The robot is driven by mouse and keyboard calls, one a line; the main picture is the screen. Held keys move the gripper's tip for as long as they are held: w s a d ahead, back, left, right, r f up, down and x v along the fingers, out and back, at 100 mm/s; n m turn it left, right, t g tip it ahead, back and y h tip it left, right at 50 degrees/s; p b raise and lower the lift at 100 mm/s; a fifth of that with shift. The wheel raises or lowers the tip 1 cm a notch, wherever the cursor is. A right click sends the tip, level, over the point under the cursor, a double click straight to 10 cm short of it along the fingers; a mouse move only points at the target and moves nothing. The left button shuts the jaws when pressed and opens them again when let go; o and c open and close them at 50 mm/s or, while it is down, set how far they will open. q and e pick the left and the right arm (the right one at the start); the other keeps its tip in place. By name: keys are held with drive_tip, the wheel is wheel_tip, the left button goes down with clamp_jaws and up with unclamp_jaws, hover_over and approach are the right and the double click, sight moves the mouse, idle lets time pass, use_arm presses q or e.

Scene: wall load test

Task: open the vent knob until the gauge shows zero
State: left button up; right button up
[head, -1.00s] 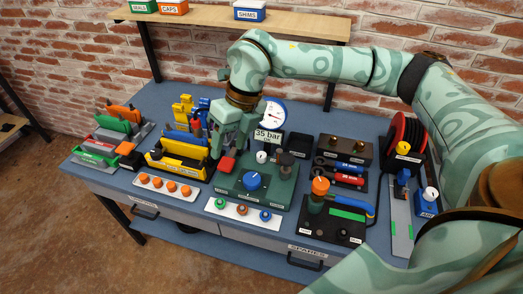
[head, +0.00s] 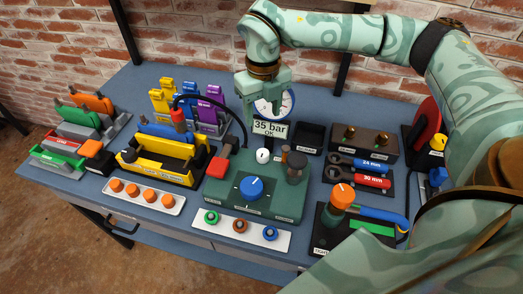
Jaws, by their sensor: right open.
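A green test block (head: 270,205) on the bench carries a large blue knob (head: 251,188), a small white knob (head: 263,156), a dark round knob (head: 296,166) and a red handle (head: 218,168). I cannot read which one is labelled vent. The round white gauge (head: 284,106) stands behind the block, partly covered by my right gripper, so its needle is not clear. The sign (head: 270,129) below it reads "35 bar OK". My right gripper (head: 264,108) is open and empty, fingers down, in front of the gauge and above the block. My left gripper is not in view.
A yellow tray (head: 160,168) and an orange-knob strip (head: 144,195) stand left of the block. A strip of coloured rings (head: 241,227) lies in front. Wrenches (head: 361,171) and an orange-topped tool (head: 342,195) are at right. A black hose arches behind the red handle.

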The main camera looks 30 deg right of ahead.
sight(263, 153)
wheel_tip(263, 153, down, 15)
drive_tip(key=b, duration=0.3)
drive_tip(key=shift+s+a+r+b, duration=0.1)
drive_tip(key=shift+r+b, duration=0.1)
drive_tip(key=shift+b, duration=0.15)
drive_tip(key=shift+r, duration=0.1)
drive_tip(key=c, duration=1)
